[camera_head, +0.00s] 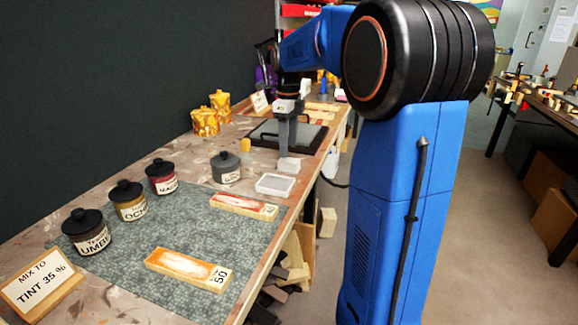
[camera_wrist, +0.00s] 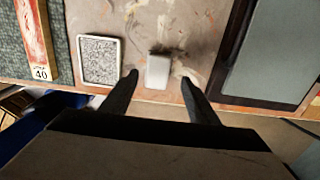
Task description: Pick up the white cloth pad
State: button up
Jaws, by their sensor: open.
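The white cloth pad (camera_head: 289,165) is a small pale block on the bench top near its right edge. In the wrist view the pad (camera_wrist: 158,70) lies between and slightly beyond the two dark fingertips. My gripper (camera_head: 287,148) points down over the pad, with its fingers spread; in the wrist view my gripper (camera_wrist: 159,79) is open and empty, one finger to each side of the pad. I cannot tell how high the fingertips are above the bench.
A white-rimmed tray (camera_head: 275,185) with a speckled grey inside sits close to the pad. A dark-framed tray (camera_head: 318,150) lies beyond it. A grey jar (camera_head: 226,168) and painted wooden blocks (camera_head: 243,206) stand nearby. The bench edge is close on the right.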

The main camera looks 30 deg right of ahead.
aim_at(289, 160)
jog(key=shift+s+f, duration=0.15)
jog(key=shift+f, duration=1.25)
jog(key=shift+s+f, duration=0.15)
jog(key=shift+f, duration=1.2)
jog(key=shift+c, duration=0.6)
jog(key=c, duration=1)
